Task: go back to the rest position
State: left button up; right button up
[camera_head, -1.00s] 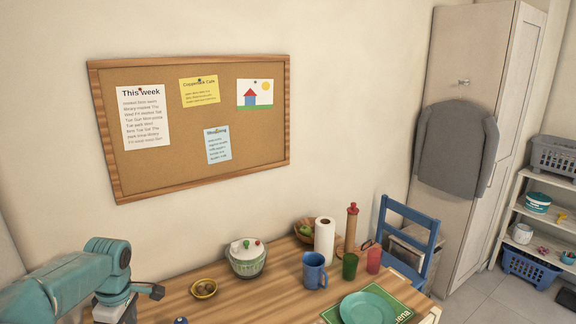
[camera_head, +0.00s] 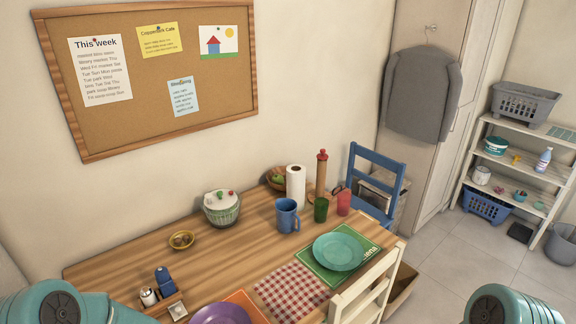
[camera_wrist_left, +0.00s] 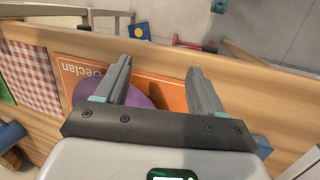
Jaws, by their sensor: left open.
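My left gripper (camera_wrist_left: 158,72) shows in the left wrist view with its two grey fingers spread apart and nothing between them. An orange placemat (camera_wrist_left: 88,75) with lettering and a purple plate (camera_wrist_left: 138,98) lie beyond and below the fingers, partly hidden by them. In the head view only teal links of my arms show, at the bottom left and bottom right corners. Neither gripper shows in the head view.
A white chair (camera_head: 366,296) stands at the near edge, a blue chair (camera_head: 375,180) behind.

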pick_arm(q)
jog(key=s+d+f+m, duration=0.2)
jog(key=s+d+m, duration=0.15)
jog(key=s, duration=0.45)
jog(key=s+d+f+m, duration=0.15)
jog(key=s+d, duration=0.25)
jog(key=s, duration=0.4)
notch_tip(320, 180, down, 10)
jog(key=w+b, duration=0.1)
jog(key=b, duration=0.9)
jog(key=shift+a+h, duration=0.3)
jog(key=shift+a, duration=0.05)
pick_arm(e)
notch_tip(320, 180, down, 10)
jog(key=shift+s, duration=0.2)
